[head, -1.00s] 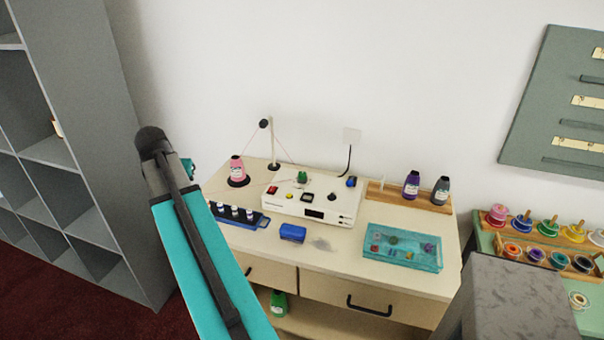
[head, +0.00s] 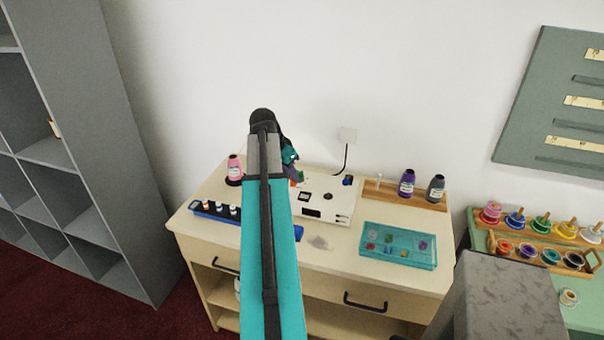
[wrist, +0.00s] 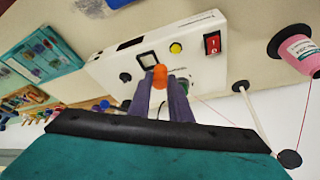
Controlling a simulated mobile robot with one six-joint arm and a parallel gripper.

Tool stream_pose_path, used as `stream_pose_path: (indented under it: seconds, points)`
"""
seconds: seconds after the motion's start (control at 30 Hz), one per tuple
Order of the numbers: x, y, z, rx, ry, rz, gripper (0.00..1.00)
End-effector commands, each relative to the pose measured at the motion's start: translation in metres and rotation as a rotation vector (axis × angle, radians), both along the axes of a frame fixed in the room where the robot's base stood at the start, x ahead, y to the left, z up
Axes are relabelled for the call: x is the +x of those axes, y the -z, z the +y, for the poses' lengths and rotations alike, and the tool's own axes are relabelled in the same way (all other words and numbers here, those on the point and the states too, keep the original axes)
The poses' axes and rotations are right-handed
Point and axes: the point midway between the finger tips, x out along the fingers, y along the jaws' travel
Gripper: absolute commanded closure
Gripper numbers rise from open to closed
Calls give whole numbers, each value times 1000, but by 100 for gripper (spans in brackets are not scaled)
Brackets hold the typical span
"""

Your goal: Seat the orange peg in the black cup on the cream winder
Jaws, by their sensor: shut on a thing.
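The cream winder (head: 338,207) stands on the counter; in the wrist view its panel (wrist: 112,68) fills the upper middle. The black cup is a small dark round on it, to the right in the head view (head: 327,196) and left of the peg in the wrist view (wrist: 125,77). My gripper (wrist: 160,82) is shut on the orange peg (wrist: 159,72), whose rounded orange end shows between the fingertips. In the wrist picture the peg appears near the square black window (wrist: 148,60), apart from the cup. Its height above the panel is unclear. My arm hides the winder's left part in the head view.
A pink thread cone (head: 234,168) stands left of the winder. A red switch (wrist: 212,43) and yellow button (wrist: 176,47) are on the panel. A thin pole (wrist: 254,112) with thread rises nearby. A teal tray (head: 399,262) lies at the front right.

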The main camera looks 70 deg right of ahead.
Motion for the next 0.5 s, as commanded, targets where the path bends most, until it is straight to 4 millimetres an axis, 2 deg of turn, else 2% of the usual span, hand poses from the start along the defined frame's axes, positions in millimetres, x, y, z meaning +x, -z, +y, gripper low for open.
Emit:
stream_pose_path:
  seconds: [0.03,0.1,0.2,0.5]
  points:
    - [-12,-1,-6,1,30,0,100]
    - [-23,0,-10,1,59,0,100]
    - [-33,0,-14,1,87,-1,100]
    - [-37,1,-15,1,95,0,100]
